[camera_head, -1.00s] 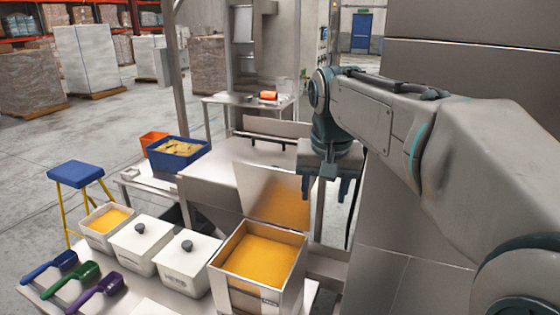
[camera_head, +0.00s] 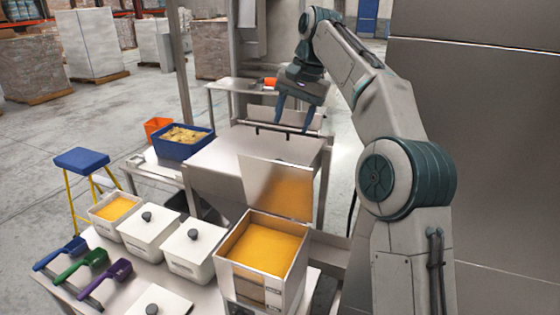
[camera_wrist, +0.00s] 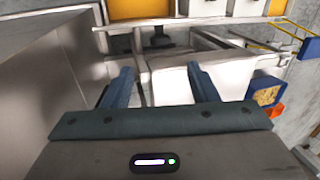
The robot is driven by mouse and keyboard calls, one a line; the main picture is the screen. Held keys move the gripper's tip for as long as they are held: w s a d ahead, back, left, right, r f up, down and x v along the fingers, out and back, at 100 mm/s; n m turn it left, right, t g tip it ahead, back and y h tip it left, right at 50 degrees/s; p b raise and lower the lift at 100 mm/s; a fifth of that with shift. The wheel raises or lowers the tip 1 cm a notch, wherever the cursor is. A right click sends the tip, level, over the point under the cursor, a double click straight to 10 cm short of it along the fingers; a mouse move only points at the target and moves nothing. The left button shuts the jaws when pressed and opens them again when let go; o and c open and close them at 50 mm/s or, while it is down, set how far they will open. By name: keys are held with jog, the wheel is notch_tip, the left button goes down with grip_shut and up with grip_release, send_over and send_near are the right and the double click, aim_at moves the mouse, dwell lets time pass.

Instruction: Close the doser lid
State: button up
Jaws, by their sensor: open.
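The doser (camera_head: 262,290) is a steel box at the front of the bench, filled with yellow material. Its lid (camera_head: 276,187) is a flat metal panel standing up, tilted back, at the far edge of the box, with yellow reflected in it. The doser is open. My gripper (camera_head: 292,122) is open and empty, fingers down, high beyond the lid and apart from it. In the wrist view my gripper's fingers (camera_wrist: 160,78) are spread with nothing between them. A yellow patch shows at the top edge there; the lid is not clear in that view.
White lidded tubs (camera_head: 188,252) and an open tub (camera_head: 115,207) stand left of the doser. Coloured scoops (camera_head: 105,281) lie at the front left. A steel table (camera_head: 225,157) stands behind, with a blue crate (camera_head: 180,150) beside it. A tall steel panel (camera_head: 490,150) is at right.

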jog(key=b, duration=0.1)
send_over(279, 186)
jog(key=w, duration=0.2)
notch_tip(279, 186, down, 12)
jog(key=shift+w+f, duration=0.1)
jog(key=shift+f, duration=0.1)
grip_shut()
